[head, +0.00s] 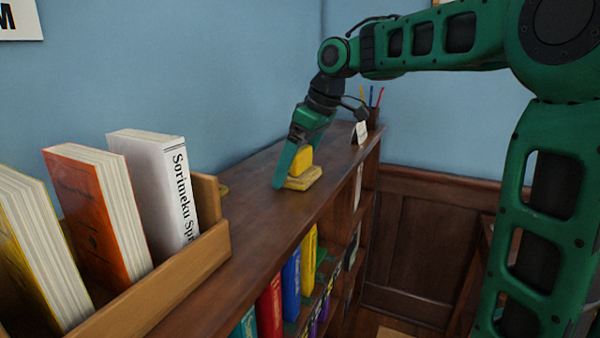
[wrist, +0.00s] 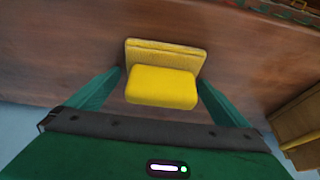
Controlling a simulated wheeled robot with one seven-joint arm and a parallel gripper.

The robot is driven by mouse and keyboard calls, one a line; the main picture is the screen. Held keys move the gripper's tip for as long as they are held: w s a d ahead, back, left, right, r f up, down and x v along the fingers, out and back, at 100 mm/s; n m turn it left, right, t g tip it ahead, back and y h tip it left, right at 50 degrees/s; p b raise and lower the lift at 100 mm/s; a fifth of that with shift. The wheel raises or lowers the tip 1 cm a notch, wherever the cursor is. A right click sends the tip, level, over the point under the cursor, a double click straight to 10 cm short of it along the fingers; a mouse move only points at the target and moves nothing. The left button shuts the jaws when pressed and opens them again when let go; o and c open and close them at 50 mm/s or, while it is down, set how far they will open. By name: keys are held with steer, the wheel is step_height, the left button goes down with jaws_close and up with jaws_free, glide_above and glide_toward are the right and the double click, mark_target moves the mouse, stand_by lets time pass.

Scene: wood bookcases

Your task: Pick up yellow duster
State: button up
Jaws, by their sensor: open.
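The yellow duster (head: 299,168) sits on top of the wooden bookcase. It has a bright yellow raised block on a flatter, duller yellow base. In the wrist view the duster (wrist: 162,86) lies between the two green fingers of my gripper (wrist: 160,88), with a gap visible on the left side and little on the right. My gripper (head: 290,170) is open and points down at the bookcase top. One finger stands at the duster's left in the head view. The far finger is mostly hidden there.
The bookcase top (head: 245,220) is bare around the duster. A wooden book box (head: 190,268) with several upright books stands at the near left. A pen holder (head: 374,117) and a small white card (head: 360,132) stand at the far end. A blue wall runs behind.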

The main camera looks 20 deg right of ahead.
steer(key=c, duration=1.1)
steer(key=shift+r, duration=0.15)
steer(key=shift+r, duration=0.5)
step_height(320, 180, up, 3)
steer(key=shift+f, duration=0.2)
steer(key=s+a+r, duration=0.6)
steer(key=a+r, duration=0.1)
steer(key=a, duration=0.3)
steer(key=shift+s+r, duration=0.1)
